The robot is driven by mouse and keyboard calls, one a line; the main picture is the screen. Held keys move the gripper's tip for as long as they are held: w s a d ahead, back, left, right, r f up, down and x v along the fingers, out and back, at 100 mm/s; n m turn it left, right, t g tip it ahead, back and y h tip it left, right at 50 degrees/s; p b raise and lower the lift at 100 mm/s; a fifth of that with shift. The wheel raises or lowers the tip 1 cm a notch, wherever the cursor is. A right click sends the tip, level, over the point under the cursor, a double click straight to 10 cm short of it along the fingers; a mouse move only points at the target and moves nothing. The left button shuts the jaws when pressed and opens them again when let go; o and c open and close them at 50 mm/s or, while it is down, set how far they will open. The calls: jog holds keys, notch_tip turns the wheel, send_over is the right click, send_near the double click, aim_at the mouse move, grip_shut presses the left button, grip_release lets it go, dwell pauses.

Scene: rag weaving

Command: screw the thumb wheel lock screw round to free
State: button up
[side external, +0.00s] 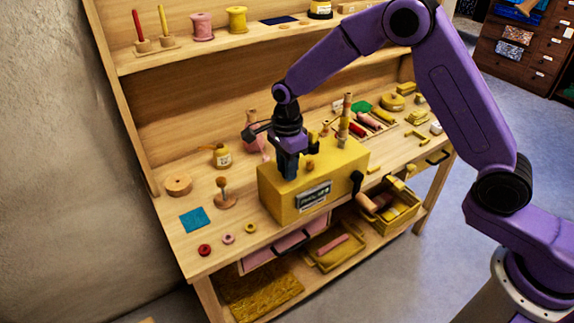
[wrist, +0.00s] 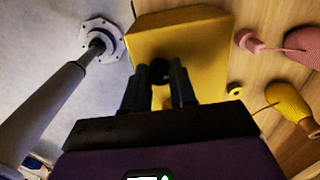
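A yellow box (side external: 282,204) with a label plate (side external: 313,196) on its front stands on the wooden bench. It also shows in the wrist view (wrist: 205,45). My gripper (side external: 288,170) points down at the left part of the box top. In the wrist view a round black knob (wrist: 160,71), which looks like the thumb wheel, sits between my two fingertips. The fingers stand apart, one on each side of it. I cannot tell whether they touch it. In the side external view my fingers hide this knob.
A black crank with a wooden grip (side external: 367,203) sticks out at the box's right. A wooden spindle (side external: 224,194), a blue cloth square (side external: 194,220) and small rings lie to the left. The bench's front left is fairly clear.

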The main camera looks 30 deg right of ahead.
grip_shut()
